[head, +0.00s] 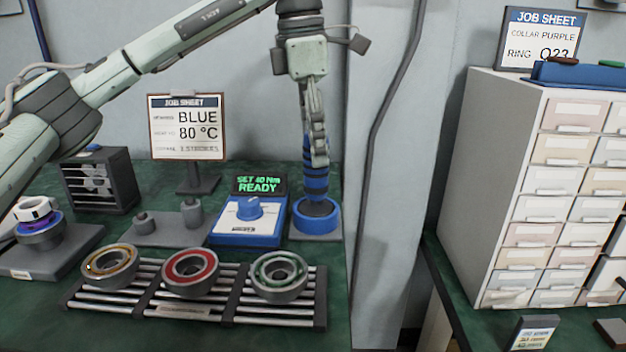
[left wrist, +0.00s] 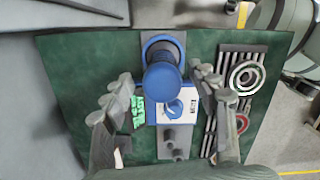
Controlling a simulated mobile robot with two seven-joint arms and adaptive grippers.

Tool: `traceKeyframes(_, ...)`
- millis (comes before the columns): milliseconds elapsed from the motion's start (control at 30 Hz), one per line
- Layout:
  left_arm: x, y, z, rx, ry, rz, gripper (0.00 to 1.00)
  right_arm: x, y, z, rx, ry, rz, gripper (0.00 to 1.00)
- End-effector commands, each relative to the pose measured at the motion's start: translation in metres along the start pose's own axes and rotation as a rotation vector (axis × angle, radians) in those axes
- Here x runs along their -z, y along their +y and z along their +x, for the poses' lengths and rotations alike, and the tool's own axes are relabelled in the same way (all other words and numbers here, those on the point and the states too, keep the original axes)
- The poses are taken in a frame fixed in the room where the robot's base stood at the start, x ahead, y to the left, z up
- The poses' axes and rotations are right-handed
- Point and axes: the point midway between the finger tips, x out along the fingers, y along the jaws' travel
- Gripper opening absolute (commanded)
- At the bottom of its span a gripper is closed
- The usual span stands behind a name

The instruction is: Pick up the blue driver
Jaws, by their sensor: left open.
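The blue driver (head: 316,185), with dark bands, stands upright in a round blue holder (head: 317,222) on the green bench. My left gripper (head: 319,160) points down at the driver's upper part and overlaps it in the head view. In the left wrist view the driver's round blue top (left wrist: 163,80) lies between the two spread fingers of the left gripper (left wrist: 161,85), with a visible gap on each side. The fingers are open and hold nothing. The near finger hides part of the driver's top in the head view. My right gripper is not in view.
A blue control box (head: 249,222) with a dial and a READY display (head: 260,185) stands just left of the holder. A rack (head: 200,305) with three bearings lies in front. A job sheet (head: 187,127) reads BLUE, 80 °C. A drawer cabinet (head: 510,185) stands right, beyond a grey pillar.

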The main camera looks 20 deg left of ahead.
Motion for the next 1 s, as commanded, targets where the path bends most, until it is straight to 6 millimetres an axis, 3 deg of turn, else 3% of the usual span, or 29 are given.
traceKeyframes(400, 0.002, -0.004, 0.057, 0.004, -0.003, 0.0, 0.59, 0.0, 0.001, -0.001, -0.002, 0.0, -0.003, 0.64)
traceKeyframes(733, 0.001, -0.004, 0.065, 0.003, -0.005, 0.0, 0.59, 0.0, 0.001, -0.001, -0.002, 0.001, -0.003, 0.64)
traceKeyframes(1000, 0.001, -0.004, 0.065, 0.003, -0.005, 0.0, 0.27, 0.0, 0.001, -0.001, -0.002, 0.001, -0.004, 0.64)
